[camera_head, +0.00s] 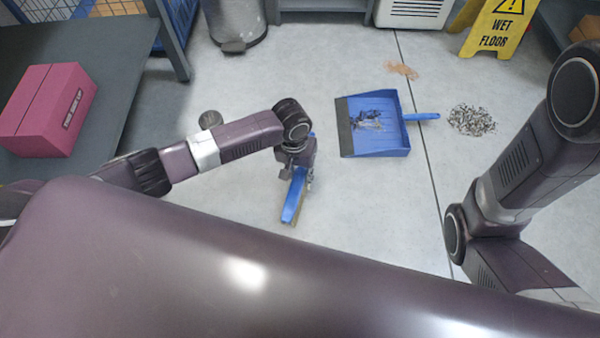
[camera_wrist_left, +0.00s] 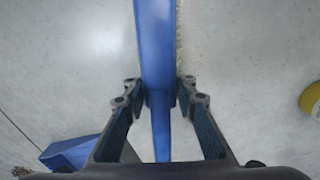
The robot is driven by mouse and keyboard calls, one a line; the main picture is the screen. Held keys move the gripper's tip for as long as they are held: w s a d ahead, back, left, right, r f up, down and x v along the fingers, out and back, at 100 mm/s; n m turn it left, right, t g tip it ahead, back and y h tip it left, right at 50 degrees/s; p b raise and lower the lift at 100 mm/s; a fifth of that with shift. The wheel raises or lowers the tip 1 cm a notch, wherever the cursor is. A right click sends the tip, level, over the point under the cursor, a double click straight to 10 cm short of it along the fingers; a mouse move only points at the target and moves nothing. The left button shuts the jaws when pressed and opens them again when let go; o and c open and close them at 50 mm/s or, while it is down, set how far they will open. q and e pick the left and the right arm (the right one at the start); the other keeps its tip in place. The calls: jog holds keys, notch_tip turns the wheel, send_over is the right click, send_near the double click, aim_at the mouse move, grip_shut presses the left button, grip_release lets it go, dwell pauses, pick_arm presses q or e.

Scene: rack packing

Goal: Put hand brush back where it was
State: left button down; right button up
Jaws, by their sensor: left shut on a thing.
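The hand brush (camera_head: 293,196) is blue with pale bristles along one side. My left gripper (camera_head: 299,172) is shut on it, and the brush points down and toward me over the grey floor. In the left wrist view the brush (camera_wrist_left: 155,40) runs up the middle, between the two fingers of my left gripper (camera_wrist_left: 153,95). I cannot tell whether the brush touches the floor. A blue dustpan (camera_head: 360,140) with dark debris in it lies on the floor to the right. My right arm shows at the right, but its gripper is out of view.
A pile of grey and black bits (camera_head: 472,120) and a brown patch (camera_head: 402,70) lie on the floor. A yellow wet floor sign (camera_head: 492,30) stands at the back right. A pink box (camera_head: 45,110) sits on a dark table (camera_head: 125,75) at the left. A metal bin (camera_head: 235,20) stands behind.

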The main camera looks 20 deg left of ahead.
pick_arm(q)
jog(key=shift+f, duration=0.95)
dwell(0.3)
jog(key=c, duration=1.5)
grip_release()
